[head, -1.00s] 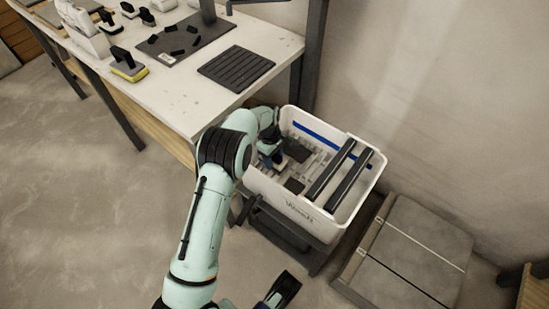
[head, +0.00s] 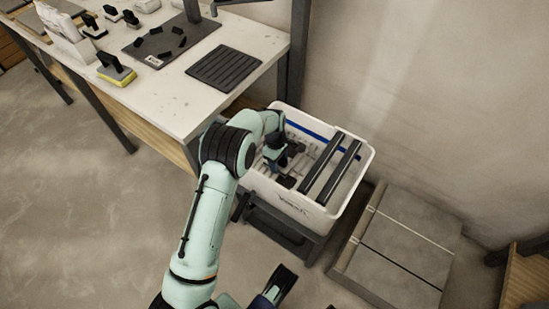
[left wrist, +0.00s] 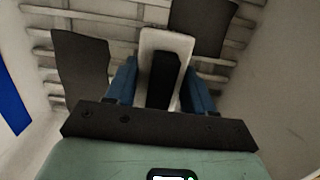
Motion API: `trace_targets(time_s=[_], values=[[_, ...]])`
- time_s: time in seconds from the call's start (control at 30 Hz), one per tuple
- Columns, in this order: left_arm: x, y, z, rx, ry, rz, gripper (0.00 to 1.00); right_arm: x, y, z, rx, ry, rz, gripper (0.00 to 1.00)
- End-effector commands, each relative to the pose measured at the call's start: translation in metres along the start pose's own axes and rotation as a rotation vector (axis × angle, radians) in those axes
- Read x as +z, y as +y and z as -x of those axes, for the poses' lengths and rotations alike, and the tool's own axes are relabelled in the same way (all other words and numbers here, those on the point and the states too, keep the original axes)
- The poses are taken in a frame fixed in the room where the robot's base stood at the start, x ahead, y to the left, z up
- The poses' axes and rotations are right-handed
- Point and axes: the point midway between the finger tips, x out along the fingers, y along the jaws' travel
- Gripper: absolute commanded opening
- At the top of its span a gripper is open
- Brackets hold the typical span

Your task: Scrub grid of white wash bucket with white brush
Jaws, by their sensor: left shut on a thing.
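The white wash bucket (head: 293,205) stands beside the workbench, with a slatted grid (head: 308,152) inside. The grid also fills the upper left wrist view (left wrist: 130,21). My left gripper (head: 284,158) reaches down into the bucket over the grid. In the left wrist view its blue fingers (left wrist: 160,85) are shut on the white brush (left wrist: 149,42), whose black handle lies between them. The brush is low over the grid; its bristles are hidden, so contact cannot be told. Dark patches (left wrist: 82,65) lie on the grid. My right gripper (head: 276,287) is at the bottom, clear of the bucket; its opening is unclear.
Two dark rollers (head: 322,165) span the bucket's right part. Grey tiles (head: 405,240) lie on the floor to the right. The workbench (head: 165,100) holds a ribbed black mat (head: 224,66) and a yellow sponge float (head: 117,72). Wall stands close behind the bucket.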

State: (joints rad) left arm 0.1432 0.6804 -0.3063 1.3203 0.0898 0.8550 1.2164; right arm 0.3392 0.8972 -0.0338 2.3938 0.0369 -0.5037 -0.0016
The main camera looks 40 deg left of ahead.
Motion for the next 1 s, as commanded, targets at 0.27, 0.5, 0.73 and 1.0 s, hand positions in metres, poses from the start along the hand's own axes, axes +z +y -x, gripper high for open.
trace_targets(time_s=[0.27,0.5,0.73,1.0], values=[[0.020,0.000,-0.002,-0.001,0.000,-0.001,0.14,0.000,-0.002,0.008,-0.001,0.002,0.001,0.45],[0.022,0.005,-0.005,0.002,0.001,0.001,0.14,0.000,-0.001,0.003,0.000,0.001,0.000,0.45],[0.022,0.022,-0.007,0.001,0.001,0.000,0.14,0.000,0.002,-0.011,0.002,-0.003,-0.001,0.45],[0.022,0.033,-0.007,0.000,0.001,0.000,0.14,0.000,0.004,-0.021,0.003,-0.006,-0.001,0.45]])
